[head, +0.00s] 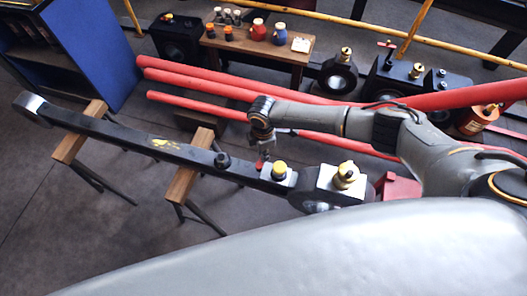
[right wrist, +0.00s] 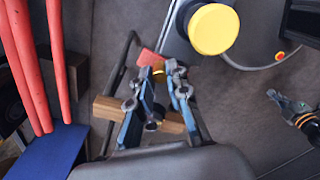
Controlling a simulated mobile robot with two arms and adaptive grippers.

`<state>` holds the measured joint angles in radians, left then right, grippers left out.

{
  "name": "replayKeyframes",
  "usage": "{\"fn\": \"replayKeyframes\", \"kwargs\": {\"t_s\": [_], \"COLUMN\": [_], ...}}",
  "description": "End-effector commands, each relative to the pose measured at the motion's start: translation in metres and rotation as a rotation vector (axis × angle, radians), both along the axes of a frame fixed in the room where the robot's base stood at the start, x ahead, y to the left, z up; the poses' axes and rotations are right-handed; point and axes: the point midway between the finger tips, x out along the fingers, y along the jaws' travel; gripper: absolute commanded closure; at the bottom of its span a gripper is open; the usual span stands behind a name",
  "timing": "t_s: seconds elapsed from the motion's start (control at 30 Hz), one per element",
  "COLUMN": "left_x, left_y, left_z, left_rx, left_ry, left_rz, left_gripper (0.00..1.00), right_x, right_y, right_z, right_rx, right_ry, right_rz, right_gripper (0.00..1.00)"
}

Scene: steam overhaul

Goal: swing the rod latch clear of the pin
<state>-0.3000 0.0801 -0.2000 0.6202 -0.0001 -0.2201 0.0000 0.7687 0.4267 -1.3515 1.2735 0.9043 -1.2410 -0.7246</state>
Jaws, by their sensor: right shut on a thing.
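A long black rod (head: 130,133) lies across two trestles. Near its right end are a yellow cap (head: 279,168), also in the right wrist view (right wrist: 213,28), and a small red piece, apparently the latch (head: 260,163). The red piece also shows at the fingertips in the right wrist view (right wrist: 147,57). My right gripper (head: 264,152) reaches down beside the cap, its blue fingers (right wrist: 165,74) shut on the red latch. The fingers partly hide the latch, and I cannot make out the pin. What seems my left gripper (right wrist: 292,106) is at the right wrist view's right edge, its jaws unclear.
Wooden-topped trestles (head: 82,130) (head: 190,165) carry the rod. A block with a brass fitting (head: 345,175) is at its right end. Red pipes (head: 200,85) run behind. A wooden table (head: 250,46) with pots and a blue cabinet (head: 95,50) stand at the back.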

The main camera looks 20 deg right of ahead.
Motion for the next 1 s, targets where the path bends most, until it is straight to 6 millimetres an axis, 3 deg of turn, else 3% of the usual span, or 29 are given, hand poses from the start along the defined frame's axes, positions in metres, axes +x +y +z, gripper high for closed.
{"fn": "replayKeyframes", "kwargs": {"t_s": [0.1,0.13,0.23,0.53,0.67,1.0], "left_x": [0.000,0.000,0.000,-0.001,-0.001,0.000], "left_y": [0.000,0.000,0.000,0.002,0.002,0.000], "left_z": [0.000,0.000,0.000,0.000,0.000,0.000], "left_rx": [0.000,0.000,0.000,0.002,0.001,0.000], "left_ry": [0.000,0.000,0.000,0.002,0.002,0.000], "left_rz": [0.000,0.000,0.000,0.000,0.000,0.000], "left_gripper": [1.00,1.00,1.00,1.00,1.00,1.00], "right_x": [0.001,0.001,0.001,0.000,0.001,0.001], "right_y": [0.000,0.000,0.000,0.000,0.000,0.000], "right_z": [0.001,0.001,0.001,0.001,0.010,0.079], "right_rx": [0.001,0.001,0.001,0.001,0.001,0.002], "right_ry": [-0.003,-0.003,-0.002,-0.001,-0.002,-0.005], "right_rz": [0.000,0.000,0.000,-0.001,-0.001,0.001], "right_gripper": [1.00,0.80,0.61,0.61,0.61,0.61]}}
